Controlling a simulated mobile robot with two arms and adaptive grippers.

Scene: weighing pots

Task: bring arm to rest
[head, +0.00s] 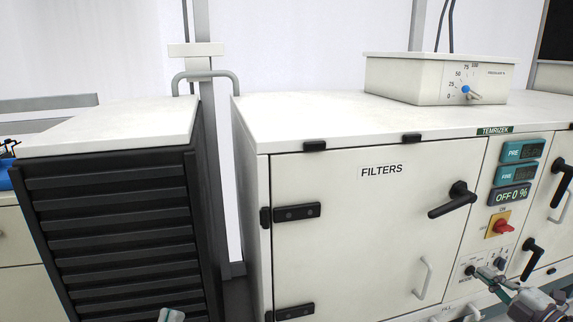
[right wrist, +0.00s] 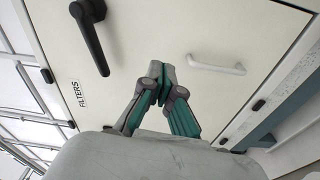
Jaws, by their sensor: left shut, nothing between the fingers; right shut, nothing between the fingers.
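My right gripper (head: 492,275) reaches in from the lower right of the head view, in front of the lower control panel of the white cabinet (head: 340,230). In the right wrist view the same gripper (right wrist: 158,72) has its green-grey fingers together at the tips, with nothing between them. Behind it is the cabinet's FILTERS door, with a black lever handle (right wrist: 90,35) and a pale bar handle (right wrist: 215,66). I cannot tell whether the fingertips touch the cabinet. Only a small part of my left gripper (head: 171,315) shows at the bottom edge of the head view.
A dark slatted unit with a white top (head: 120,122) stands at left, a narrow gap from the cabinet. A regulator box (head: 405,80) sits on the cabinet top. A red-knobbed switch (head: 502,226) and black handles stick out at right.

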